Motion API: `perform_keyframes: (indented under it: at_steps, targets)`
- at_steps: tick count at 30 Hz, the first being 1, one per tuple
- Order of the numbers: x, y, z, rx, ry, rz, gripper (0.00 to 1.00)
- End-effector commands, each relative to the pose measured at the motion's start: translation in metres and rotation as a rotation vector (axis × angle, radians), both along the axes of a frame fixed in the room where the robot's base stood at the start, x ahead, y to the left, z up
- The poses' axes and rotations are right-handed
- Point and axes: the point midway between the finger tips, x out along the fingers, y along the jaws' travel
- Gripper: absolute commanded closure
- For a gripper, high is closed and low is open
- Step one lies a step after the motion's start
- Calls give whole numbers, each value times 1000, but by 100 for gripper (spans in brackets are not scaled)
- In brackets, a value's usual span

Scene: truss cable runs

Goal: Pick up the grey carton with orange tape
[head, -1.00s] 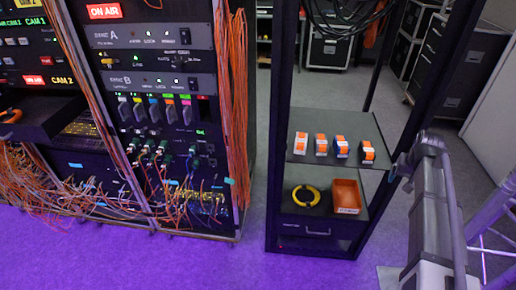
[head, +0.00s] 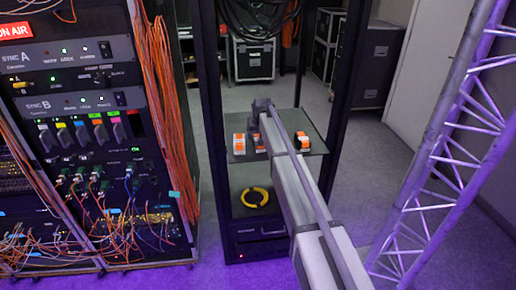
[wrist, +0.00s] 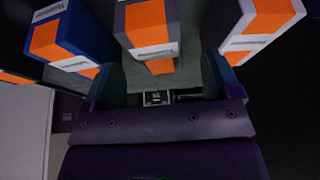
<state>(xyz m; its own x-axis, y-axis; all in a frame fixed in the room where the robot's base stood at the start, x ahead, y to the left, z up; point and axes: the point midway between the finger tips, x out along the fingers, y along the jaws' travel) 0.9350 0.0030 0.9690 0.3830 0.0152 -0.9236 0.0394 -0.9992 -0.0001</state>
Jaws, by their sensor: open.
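The grey carton (wrist: 150,28) with orange tape and a white label is at the top middle of the wrist view. My gripper (wrist: 160,74) is open and empty. Its two fingers stand apart at the left and right of the grey carton's near end; whether they overlap its sides is unclear. A blue carton (wrist: 72,38) with orange tape is to its left and a white one (wrist: 262,28) to its right. In the head view my arm reaches over the shelf and partly covers the row. The second carton (head: 260,142) from the left shows only partly there.
The cartons stand in a row on a dark shelf (head: 235,157) between black rack posts (head: 213,130). Another orange-taped carton (head: 302,141) is at the right of the row. A yellow cable coil (head: 255,197) lies on the level below. A truss (head: 440,150) stands at the right.

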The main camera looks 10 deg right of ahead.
Motion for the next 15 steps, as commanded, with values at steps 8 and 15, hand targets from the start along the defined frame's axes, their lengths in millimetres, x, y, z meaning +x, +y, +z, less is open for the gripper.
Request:
perform_keyframes:
  at_steps: [8, 15]
  targets:
    - [16, -3, -50, 0, 0, 0, 17]
    - [17, -3, -46, 0, 0, 0, 17]
